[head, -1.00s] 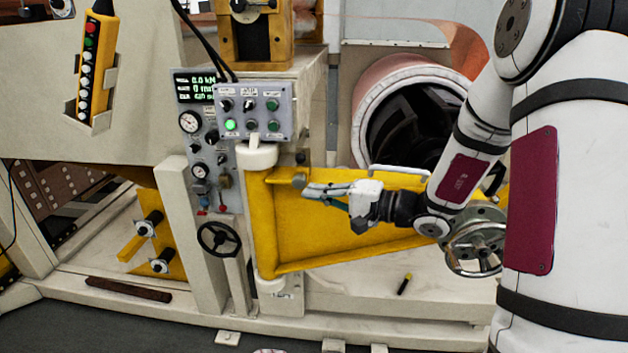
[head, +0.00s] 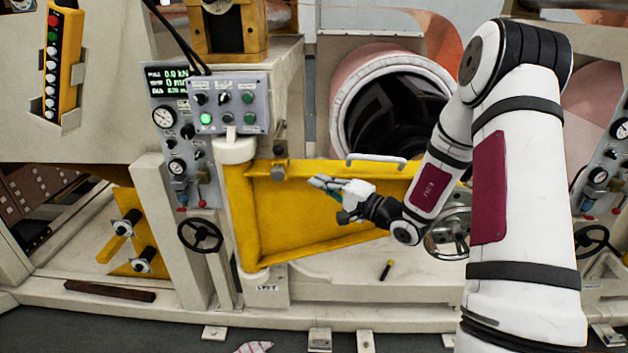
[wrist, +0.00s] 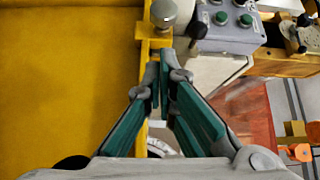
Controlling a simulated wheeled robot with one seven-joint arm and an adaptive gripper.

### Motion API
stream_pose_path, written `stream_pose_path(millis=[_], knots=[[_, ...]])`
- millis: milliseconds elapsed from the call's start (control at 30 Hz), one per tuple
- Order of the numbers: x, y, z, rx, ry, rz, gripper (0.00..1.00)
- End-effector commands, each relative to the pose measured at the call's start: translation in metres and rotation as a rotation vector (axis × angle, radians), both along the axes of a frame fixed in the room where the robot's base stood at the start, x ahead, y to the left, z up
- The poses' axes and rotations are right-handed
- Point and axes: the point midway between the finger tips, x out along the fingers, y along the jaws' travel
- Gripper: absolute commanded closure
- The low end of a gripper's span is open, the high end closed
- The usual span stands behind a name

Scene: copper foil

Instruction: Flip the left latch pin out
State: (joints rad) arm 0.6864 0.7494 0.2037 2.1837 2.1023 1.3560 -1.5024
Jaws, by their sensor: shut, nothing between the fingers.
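A grey rounded knob, which looks like the left latch pin (head: 278,173), sits at the upper left of the yellow gate (head: 310,225), near its hinge post. In the wrist view the knob (wrist: 163,14) is at the top centre, just beyond the fingertips on the yellow edge. My gripper (head: 314,182) is shut and empty, in front of the gate and a little to the right of the knob. In the wrist view its teal-padded fingers (wrist: 160,75) come together below the knob with a visible gap to it. I cannot tell the pin's exact angle.
A grey control box (head: 228,105) with a lit green button stands above the hinge post. A white bar handle (head: 376,160) tops the gate. A handwheel (head: 446,235) is partly behind my arm. A dark round opening (head: 385,110) lies behind.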

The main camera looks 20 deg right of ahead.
Motion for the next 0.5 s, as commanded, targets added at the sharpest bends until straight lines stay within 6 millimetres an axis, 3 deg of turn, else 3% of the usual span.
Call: stream_pose_path(millis=[300, 500], knots=[[0.049, 0.027, 0.002, 0.0, -0.002, 0.003, 1.0], [0.069, 0.036, 0.001, 0.0, 0.0, 0.002, 1.0]])
